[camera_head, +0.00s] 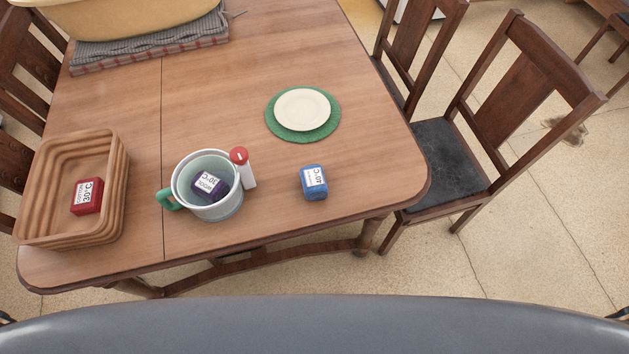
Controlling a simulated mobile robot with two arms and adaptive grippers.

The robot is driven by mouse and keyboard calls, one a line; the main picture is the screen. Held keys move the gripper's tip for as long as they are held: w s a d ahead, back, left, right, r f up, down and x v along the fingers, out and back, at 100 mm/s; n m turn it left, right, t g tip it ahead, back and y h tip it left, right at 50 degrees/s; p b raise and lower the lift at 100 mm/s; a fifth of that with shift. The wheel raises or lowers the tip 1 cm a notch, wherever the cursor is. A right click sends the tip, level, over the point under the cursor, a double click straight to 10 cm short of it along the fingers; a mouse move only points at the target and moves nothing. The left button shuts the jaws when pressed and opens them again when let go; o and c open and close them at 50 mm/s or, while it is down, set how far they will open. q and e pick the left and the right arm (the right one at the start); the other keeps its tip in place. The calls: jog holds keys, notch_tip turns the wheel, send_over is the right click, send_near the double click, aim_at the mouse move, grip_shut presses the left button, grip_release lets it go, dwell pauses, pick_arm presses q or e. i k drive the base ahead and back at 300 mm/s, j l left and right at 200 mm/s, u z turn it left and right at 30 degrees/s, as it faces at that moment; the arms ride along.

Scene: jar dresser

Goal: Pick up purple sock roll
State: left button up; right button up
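The purple sock roll (208,184) has a white label with dark print. It sits inside a pale round pot (221,211) with a green handle on its left. The pot's wall hides the lower part of the roll. The pot stands on the wooden table near its front edge. Neither of my grippers shows in the head view.
A red labelled roll (87,196) lies in a brown basket (117,187) at the left. A white bottle with a red cap (240,156) stands against the pot's right side. A blue labelled roll (314,184) lies farther right. A plate (302,109) rests on a green mat (274,121).

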aim_at(212, 189)
jog(key=u, duration=0.95)
